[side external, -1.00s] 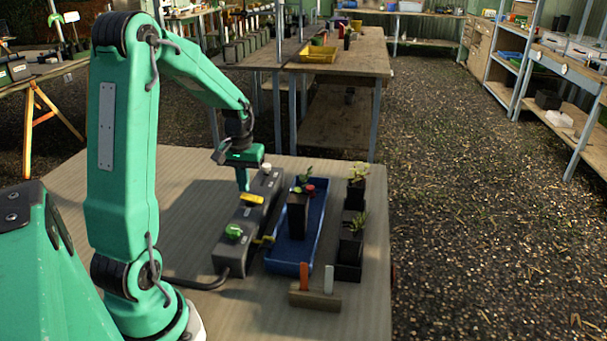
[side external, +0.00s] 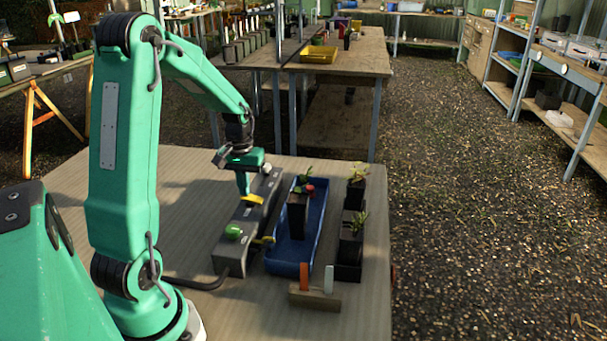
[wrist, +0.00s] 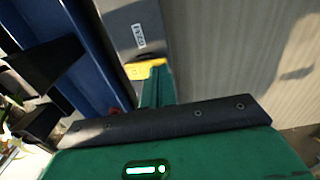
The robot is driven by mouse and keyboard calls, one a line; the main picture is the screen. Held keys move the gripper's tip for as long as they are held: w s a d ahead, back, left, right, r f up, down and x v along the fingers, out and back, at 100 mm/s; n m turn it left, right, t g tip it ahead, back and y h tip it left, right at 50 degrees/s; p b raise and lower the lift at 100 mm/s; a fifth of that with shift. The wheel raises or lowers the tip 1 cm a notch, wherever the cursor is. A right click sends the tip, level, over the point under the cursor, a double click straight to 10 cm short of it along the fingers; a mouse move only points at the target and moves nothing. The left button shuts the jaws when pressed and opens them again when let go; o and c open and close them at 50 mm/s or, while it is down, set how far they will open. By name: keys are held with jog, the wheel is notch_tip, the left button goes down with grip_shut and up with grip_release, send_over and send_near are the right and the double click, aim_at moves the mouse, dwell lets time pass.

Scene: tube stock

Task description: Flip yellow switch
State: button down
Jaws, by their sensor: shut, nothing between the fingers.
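A long dark grey switch box (side external: 234,253) lies on the bench, with the yellow switch (side external: 253,200) on its top between a green switch (side external: 233,231) and a white one (side external: 267,168). My gripper (side external: 243,190) is shut and empty, with its fingers pointing down at the yellow switch. In the wrist view the fingertips (wrist: 158,88) are right against or just over the yellow switch (wrist: 147,68) and hide part of it. I cannot tell for sure whether they touch.
A blue tray (side external: 284,254) with a potted plant (side external: 299,212) stands right beside the box. More dark pots (side external: 350,246) stand further right. A wooden holder (side external: 315,299) with orange and white tags is in front. The bench left of the box is clear.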

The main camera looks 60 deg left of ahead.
jog(key=shift+f, duration=0.35)
dwell(0.3)
jog(key=shift+r, duration=3.5)
jog(key=shift+d+r, duration=0.1)
jog(key=s+d+r+m+t, duration=0.2)
jog(key=s+d+r+m, duration=0.1)
jog(key=d, duration=0.5)
jog(key=s+d+r+m+t, duration=0.1)
jog(key=s+d+r+m, duration=0.1)
jog(key=d, duration=0.5)
jog(key=s+d+r+m+t, duration=0.2)
jog(key=s+d+r+m, duration=0.1)
jog(key=d, duration=0.5)
jog(key=shift+s+d+r+m+t, duration=0.3)
jog(key=shift+s+d+r+m, duration=0.05)
jog(key=shift+s+m, duration=0.15)
